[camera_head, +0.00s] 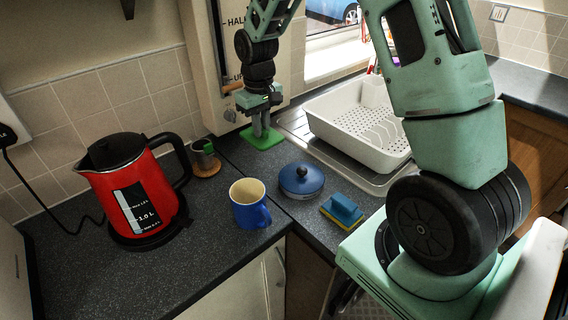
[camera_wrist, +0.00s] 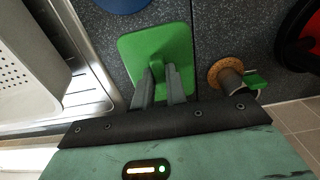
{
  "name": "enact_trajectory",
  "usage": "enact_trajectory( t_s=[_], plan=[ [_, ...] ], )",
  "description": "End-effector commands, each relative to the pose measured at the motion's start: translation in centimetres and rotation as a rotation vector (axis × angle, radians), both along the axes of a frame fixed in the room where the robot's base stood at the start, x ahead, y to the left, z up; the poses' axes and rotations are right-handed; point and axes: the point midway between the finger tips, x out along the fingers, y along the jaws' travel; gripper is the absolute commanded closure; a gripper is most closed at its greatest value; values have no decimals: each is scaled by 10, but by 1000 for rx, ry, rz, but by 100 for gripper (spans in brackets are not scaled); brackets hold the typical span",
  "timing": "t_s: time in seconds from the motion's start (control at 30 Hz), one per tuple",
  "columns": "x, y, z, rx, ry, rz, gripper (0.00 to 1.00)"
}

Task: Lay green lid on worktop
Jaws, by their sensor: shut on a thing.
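The green lid (camera_head: 263,138) is a flat square with a raised handle. It is at the back of the dark worktop (camera_head: 222,226), by the corner next to the steel drainer. My gripper (camera_head: 261,131) points down from above and is shut on the lid's handle. In the wrist view the green lid (camera_wrist: 150,48) lies flat before the fingers, with my gripper (camera_wrist: 163,75) closed around its handle. The lid looks level and on or very close to the worktop; I cannot tell whether it touches.
A white dish rack (camera_head: 345,130) stands on the drainer to the right. Worktop left of the mug is clear.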

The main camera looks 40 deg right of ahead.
Motion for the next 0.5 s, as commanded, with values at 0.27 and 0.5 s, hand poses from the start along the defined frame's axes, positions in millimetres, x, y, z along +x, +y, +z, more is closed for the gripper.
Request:
enact_trajectory(
  t_s=[0.27,0.5],
  plan=[
    [-1,1,-43,1,3,1,100],
    [-1,0,-72,0,5,1,100]
  ],
)
